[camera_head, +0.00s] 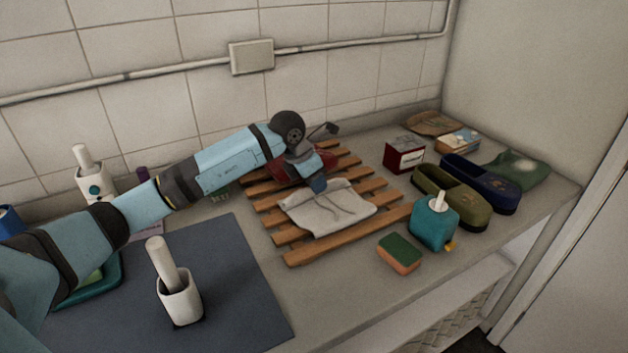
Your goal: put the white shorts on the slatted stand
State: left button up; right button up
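The white shorts (335,208) lie spread on the wooden slatted stand (297,256), over its front and middle slats, with a drawstring showing. My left gripper (318,186) points down at the back edge of the shorts, close to or touching the cloth. Its fingers are small and partly hidden, so I cannot tell whether they are open or shut on the cloth. My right gripper is out of view.
A red item (288,166) lies behind my wrist on the stand's back. Right of the stand are a red box (404,155), a teal dispenser (434,224), a sponge (399,253) and shoes (451,195). A white brush holder (180,299) stands on the dark mat (236,276).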

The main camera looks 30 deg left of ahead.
pick_arm(q)
jog(key=v, duration=1.2)
jog(key=shift+a, duration=0.1)
